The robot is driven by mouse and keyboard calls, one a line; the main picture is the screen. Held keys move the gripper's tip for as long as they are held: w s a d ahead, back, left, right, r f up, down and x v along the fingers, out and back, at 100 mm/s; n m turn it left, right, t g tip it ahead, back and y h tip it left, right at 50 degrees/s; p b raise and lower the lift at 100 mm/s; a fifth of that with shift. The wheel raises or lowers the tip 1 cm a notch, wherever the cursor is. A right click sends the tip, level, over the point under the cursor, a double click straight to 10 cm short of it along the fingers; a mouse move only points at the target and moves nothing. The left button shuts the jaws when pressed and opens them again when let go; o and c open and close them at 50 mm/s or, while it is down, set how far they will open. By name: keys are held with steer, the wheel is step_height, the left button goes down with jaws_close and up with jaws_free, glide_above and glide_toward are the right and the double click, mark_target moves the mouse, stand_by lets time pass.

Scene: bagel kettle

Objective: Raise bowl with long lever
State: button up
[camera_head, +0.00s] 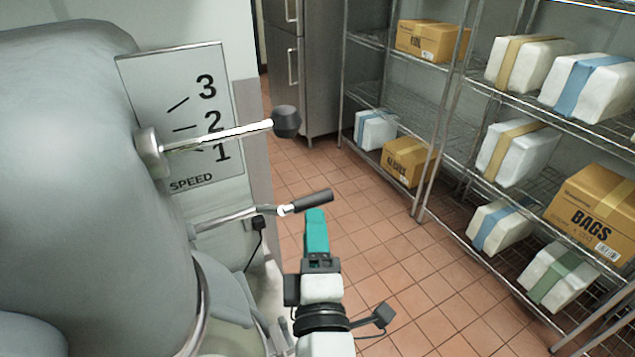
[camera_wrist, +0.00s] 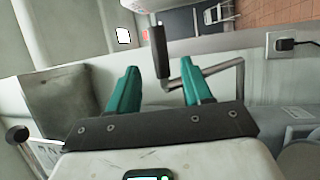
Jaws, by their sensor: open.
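The long lever is a bent metal rod (camera_head: 237,216) with a dark cylindrical grip (camera_head: 312,202), reaching right from the side of a large grey mixer (camera_head: 90,180). My gripper (camera_head: 316,222) has teal fingers and is just below and beside the dark grip in the head view. In the wrist view my gripper (camera_wrist: 160,85) is open, with its two teal fingers apart. The dark grip (camera_wrist: 161,52) shows beyond and between the fingertips, and the lever's rod (camera_wrist: 215,72) passes behind the right finger. I cannot tell whether they touch. The bowl is mostly hidden.
A speed lever with a black knob (camera_head: 286,121) sticks out above, before a plate (camera_head: 190,115) marked 1 to 3. Wire shelves (camera_head: 445,130) with boxes and wrapped packs stand at right. Tiled floor (camera_head: 400,270) lies clear between. A wall outlet with a plug (camera_wrist: 284,44) shows at right.

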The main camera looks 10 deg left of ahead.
mark_target(311, 195)
steer(key=p+x, duration=0.1)
steer(key=x, duration=0.7)
steer(key=shift+w, duration=0.4)
jaws_close()
